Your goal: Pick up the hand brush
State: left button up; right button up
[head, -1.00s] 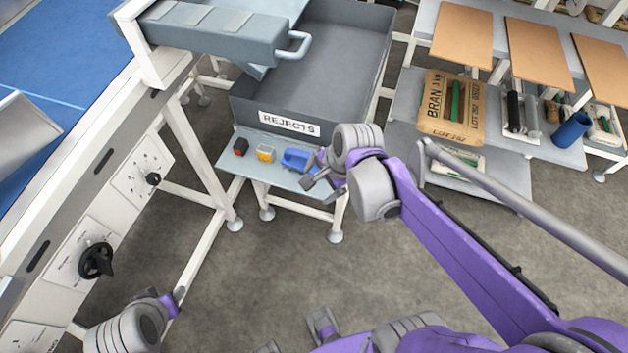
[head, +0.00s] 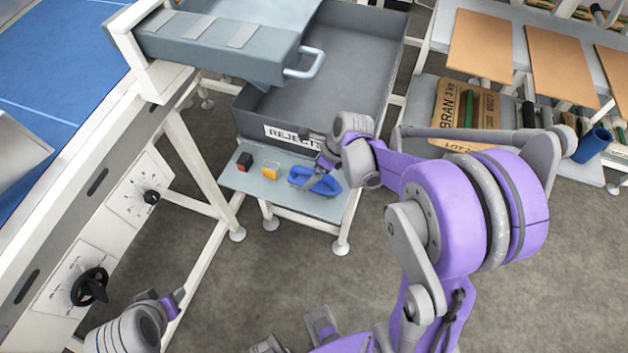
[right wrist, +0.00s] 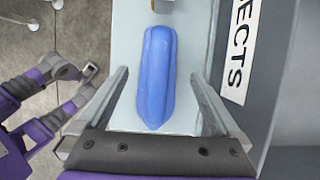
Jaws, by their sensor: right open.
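The blue hand brush (head: 328,184) lies on the pale shelf (head: 242,181) below the grey rejects bin. In the right wrist view the brush (right wrist: 156,78) is a long rounded blue body, running lengthwise away from the camera. My right gripper (head: 316,180) is at the brush, coming from the upper right and covering part of it. In the right wrist view its two fingers (right wrist: 160,95) are open, one on each side of the brush's near end, with gaps on both sides.
The rejects bin (head: 345,90) stands right behind. A white-framed conveyor (head: 120,170) is at left. Racks with boards (head: 481,46) stand at right.

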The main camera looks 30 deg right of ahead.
jog(key=x, duration=0.4)
jog(key=shift+s+f, duration=0.1)
jog(key=shift+s, duration=0.05)
jog(key=c, duration=1.5)
notch_tip(320, 180, up, 10)
jog(key=shift+r+p, duration=0.1)
jog(key=shift+p, duration=0.35)
jog(key=o, duration=0.9)
jog(key=c, duration=0.6)
jog(key=shift+s, duration=0.15)
